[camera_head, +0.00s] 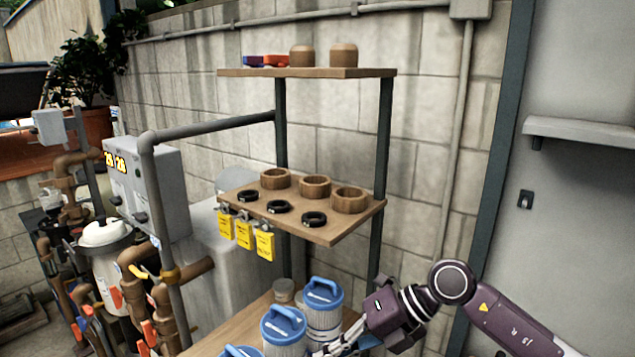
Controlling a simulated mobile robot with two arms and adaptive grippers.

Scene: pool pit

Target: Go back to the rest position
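My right arm comes in from the right at the bottom. Its gripper (322,352) points left and down beside the blue-topped filter cartridges, low in the picture. Its fingertips are small and partly cut off by the bottom edge, so I cannot tell whether they are open or shut, or whether they touch a cartridge. One blue-topped cartridge (323,312) stands just behind the gripper, and another blue-topped cartridge (284,332) stands to its left. My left gripper is not in view.
A wooden middle shelf (335,233) holds wooden rings (314,187), black rings (279,207) and hanging yellow tags (244,234). An upper shelf (360,72) and dark posts (384,150) stand near my arm. Pipes and a grey control box (165,185) are at left.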

